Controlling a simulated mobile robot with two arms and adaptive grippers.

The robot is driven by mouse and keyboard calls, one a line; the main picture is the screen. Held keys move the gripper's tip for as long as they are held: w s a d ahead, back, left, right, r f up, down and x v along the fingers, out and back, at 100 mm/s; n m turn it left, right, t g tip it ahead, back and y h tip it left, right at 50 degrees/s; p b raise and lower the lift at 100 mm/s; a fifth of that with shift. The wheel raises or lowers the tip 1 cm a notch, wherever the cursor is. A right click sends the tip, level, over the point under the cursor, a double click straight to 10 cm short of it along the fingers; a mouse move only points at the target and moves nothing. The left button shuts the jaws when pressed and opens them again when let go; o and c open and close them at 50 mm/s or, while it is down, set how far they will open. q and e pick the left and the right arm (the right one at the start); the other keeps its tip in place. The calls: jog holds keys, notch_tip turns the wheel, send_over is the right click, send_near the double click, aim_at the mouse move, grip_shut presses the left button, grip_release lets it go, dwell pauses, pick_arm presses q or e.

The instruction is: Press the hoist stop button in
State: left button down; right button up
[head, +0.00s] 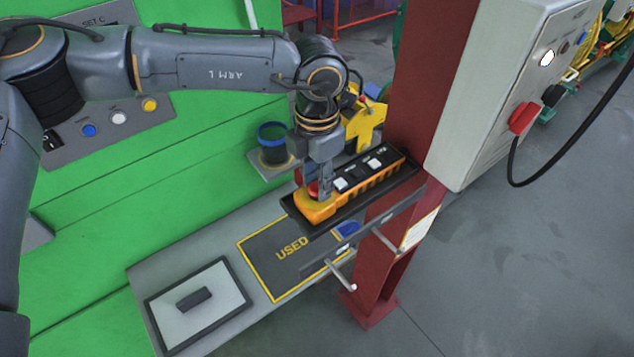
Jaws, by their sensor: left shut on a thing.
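The orange and black hoist pendant (368,183) lies in a dark tray (405,178) beside the red column. Its red stop button (312,188) is at the near left end, partly hidden by my left gripper. My left gripper (322,190) points down over that end, with its fingers shut at the red button. How deep the button sits cannot be seen. My right gripper is not in view.
A red column (415,90) carries a grey control box (495,90) with a red switch and a hanging black cable. Pegs stick out below the tray. A grey shelf (165,277) has a mat marked USED (275,250). A dark blue cup (272,145) stands behind.

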pick_arm(q)
jog(key=shift+s+f, duration=0.1)
jog(key=shift+f, duration=0.1)
jog(key=c, duration=0.9)
grip_release()
jog(key=shift+c, duration=0.2)
notch_tip(320, 180, up, 12)
jog(key=shift+w, duration=0.2)
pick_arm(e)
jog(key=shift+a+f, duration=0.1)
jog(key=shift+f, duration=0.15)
